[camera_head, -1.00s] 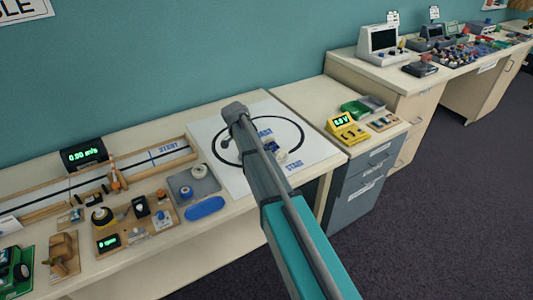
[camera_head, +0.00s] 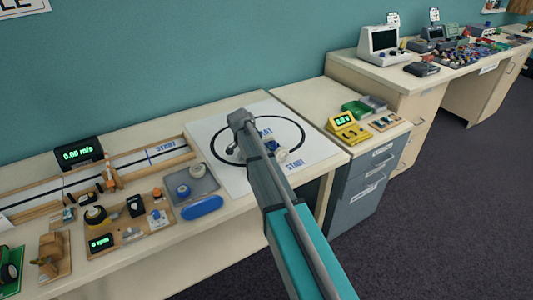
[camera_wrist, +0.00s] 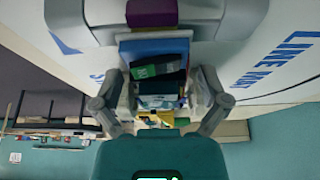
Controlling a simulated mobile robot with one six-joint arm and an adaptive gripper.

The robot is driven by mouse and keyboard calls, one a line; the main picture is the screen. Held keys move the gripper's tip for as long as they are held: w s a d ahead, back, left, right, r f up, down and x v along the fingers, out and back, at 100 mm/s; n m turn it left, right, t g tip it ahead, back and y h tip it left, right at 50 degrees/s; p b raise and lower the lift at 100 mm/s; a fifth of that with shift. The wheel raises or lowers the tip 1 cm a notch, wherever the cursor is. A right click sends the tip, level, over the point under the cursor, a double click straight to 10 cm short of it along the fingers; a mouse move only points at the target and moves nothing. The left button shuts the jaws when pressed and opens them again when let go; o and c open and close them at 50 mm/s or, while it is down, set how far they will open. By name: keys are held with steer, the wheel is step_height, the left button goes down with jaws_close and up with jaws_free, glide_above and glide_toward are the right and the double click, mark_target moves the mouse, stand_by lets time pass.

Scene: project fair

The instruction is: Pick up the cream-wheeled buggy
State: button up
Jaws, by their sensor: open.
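The cream-wheeled buggy (camera_head: 283,155) stands on the white line mat (camera_head: 232,178), partly hidden behind my arm. Cream wheel and some blue show beside the arm. In the wrist view, a blue body with a dark board on it, apparently the buggy (camera_wrist: 150,50), fills the upper middle, with large pale rounded parts at both sides. My gripper (camera_wrist: 160,92) is open, its fingers on either side of this body. I cannot tell whether they touch it. In the head view my arm hides the fingers.
Left of the mat are a grey tray (camera_head: 208,186) with round parts, a blue oval case (camera_head: 202,207), a wooden board with gadgets (camera_head: 130,232) and a track (camera_head: 150,157). A yellow meter (camera_head: 347,128) and green tray (camera_head: 355,108) stand on the right cabinet.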

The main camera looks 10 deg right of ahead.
stand_by(0.4)
steer(key=c, duration=1.1)
steer(key=shift+c, duration=0.2)
steer(key=shift+r, duration=0.25)
step_height(320, 180, up, 2)
steer(key=p, duration=0.2)
steer(key=shift+p, duration=0.3)
steer(key=s+d+r+p, duration=0.2)
steer(key=s+r+p, duration=0.1)
steer(key=s+d+r+p, duration=0.3)
steer(key=s+r+p, duration=0.1)
steer(key=s+d+r+p, duration=0.3)
steer(key=s, duration=0.1)
steer(key=shift+s+d+r, duration=0.1)
steer(key=shift+d+r, duration=0.15)
steer(key=shift+r, duration=0.05)
steer(key=shift+d, duration=0.1)
